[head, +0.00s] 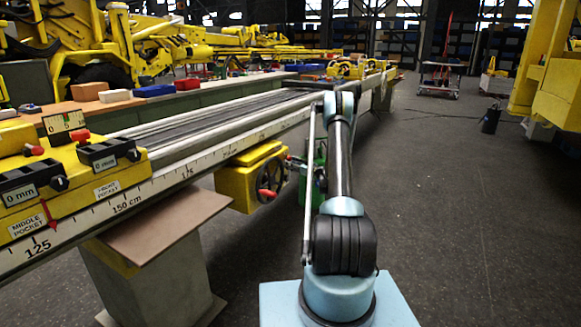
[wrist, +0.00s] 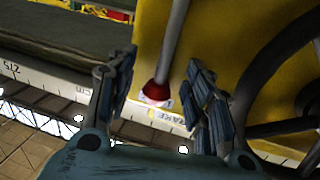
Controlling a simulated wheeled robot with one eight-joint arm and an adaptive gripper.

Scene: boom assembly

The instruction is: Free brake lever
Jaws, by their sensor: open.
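In the wrist view, the brake lever is a grey rod with a red knob (wrist: 157,92), seen against a yellow housing (wrist: 218,25). A white label by the knob, partly covered, appears to read BRAKE. My gripper (wrist: 160,68) is open, with one finger on each side of the lever's knob end. Gaps show between the knob and both fingers; I cannot tell their depth relative to it. In the head view, a yellow box with a handwheel (head: 250,178) hangs under the long rail. The lever cannot be made out there, and my arm hides much of that area.
A dark spoked handwheel (wrist: 255,115) is close to the right finger in the wrist view. The long scaled rail (head: 225,150) runs above the box, with a yellow carriage (head: 75,185) at left. A green object (head: 313,180) stands behind my arm.

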